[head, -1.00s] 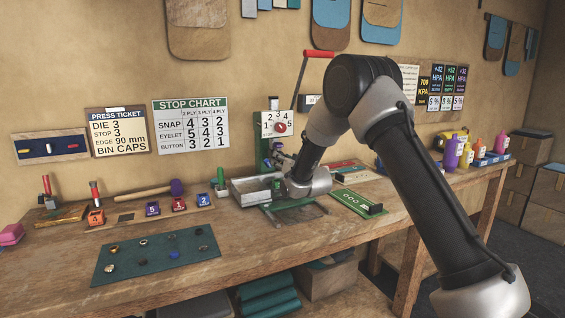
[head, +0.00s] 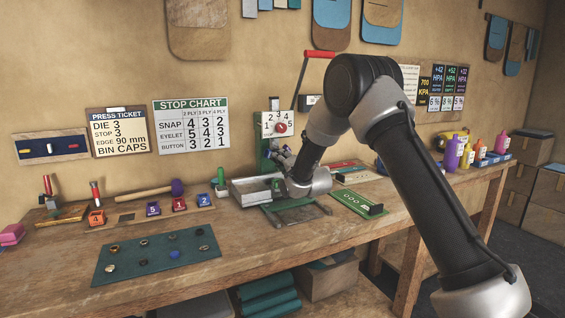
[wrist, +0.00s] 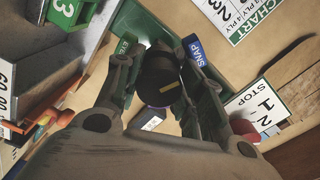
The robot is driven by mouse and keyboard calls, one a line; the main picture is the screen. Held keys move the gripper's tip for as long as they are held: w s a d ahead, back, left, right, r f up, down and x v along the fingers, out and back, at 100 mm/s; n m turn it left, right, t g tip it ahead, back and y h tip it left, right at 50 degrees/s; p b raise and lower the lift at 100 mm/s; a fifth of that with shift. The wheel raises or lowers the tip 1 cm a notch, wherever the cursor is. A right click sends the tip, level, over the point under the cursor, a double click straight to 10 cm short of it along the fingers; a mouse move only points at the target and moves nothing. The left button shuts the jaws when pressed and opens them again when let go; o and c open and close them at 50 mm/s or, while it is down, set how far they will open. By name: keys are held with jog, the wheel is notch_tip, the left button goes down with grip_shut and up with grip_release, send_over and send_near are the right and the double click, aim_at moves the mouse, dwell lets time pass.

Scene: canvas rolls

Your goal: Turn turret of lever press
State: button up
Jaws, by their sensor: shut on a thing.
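The green lever press (head: 264,150) stands at the back of the bench, with a red-handled lever (head: 319,54) above it. Its white stop plate (head: 279,123) carries numbers and a red knob (head: 280,128). In the wrist view the turret (wrist: 160,75) is a dark round body with a yellow mark, and tags sit around it, one blue and reading SNAP (wrist: 196,52). My gripper (wrist: 163,88) is shut on the turret, one finger on each side. In the head view my wrist hides most of the turret and the fingers.
A green board (head: 352,202) lies to the right. Numbered blocks (head: 152,209) and a mallet (head: 145,192) lie further left. A dark mat (head: 120,272) with small parts lies in front.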

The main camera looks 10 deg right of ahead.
jog(key=shift+f+m, duration=0.1)
jog(key=shift+m, duration=0.4)
dwell(0.3)
jog(key=o, duration=1)
jog(key=v, duration=1.2)
